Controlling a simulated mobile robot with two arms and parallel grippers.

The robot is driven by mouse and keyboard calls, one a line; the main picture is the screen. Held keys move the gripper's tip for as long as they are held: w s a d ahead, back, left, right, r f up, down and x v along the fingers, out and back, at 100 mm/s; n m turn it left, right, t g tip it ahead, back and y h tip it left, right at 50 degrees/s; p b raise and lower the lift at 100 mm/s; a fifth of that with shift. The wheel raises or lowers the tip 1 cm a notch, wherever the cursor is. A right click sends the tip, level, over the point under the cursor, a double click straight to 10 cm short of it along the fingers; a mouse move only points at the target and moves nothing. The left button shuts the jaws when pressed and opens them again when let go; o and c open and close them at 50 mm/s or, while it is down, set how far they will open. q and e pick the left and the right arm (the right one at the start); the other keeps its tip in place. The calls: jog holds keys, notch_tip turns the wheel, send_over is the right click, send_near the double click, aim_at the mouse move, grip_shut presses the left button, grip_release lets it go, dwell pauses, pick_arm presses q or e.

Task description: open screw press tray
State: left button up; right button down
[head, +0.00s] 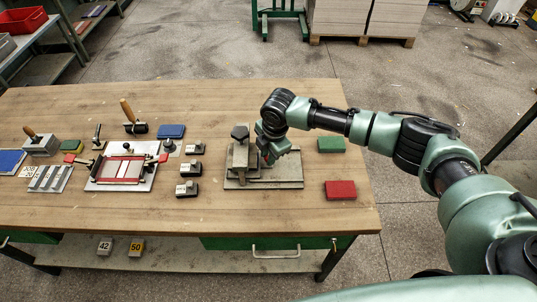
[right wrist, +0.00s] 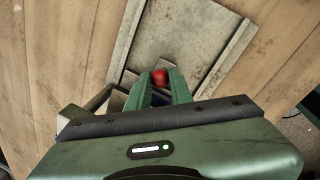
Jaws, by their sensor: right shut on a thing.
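The screw press (head: 240,148) stands on the wooden table, a grey metal frame with a dark knob on top. Its flat grey tray (head: 278,171) extends to the right of the frame; in the right wrist view the tray (right wrist: 187,35) is a bare plate with raised side rims. My right gripper (head: 268,158) is low at the press's right side. In the right wrist view its green fingers are shut on a small red knob (right wrist: 160,77) at the tray's near end. The gripper partly hides the press frame. My left gripper is not in view.
A green block (head: 331,145) and a red block (head: 340,190) lie right of the press. Several dark numbered blocks (head: 187,189) stand to its left, beyond them a red-framed screen fixture (head: 122,170). The table's front right corner is clear.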

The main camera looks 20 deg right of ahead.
dwell(0.7)
jog(key=s+d+p, duration=0.1)
jog(key=d, duration=0.2)
jog(key=s+d+p, duration=0.1)
jog(key=d, duration=0.3)
jog(key=s+d+p, duration=0.1)
jog(key=d+p, duration=0.1)
jog(key=d, duration=0.1)
jog(key=shift+s+d, duration=0.1)
jog(key=shift+d, duration=0.2)
jog(key=shift+s+d, duration=0.1)
jog(key=shift+d, duration=0.25)
jog(key=c, duration=1.3)
grip_release()
jog(key=shift+o, duration=0.2)
jog(key=shift+r, duration=0.1)
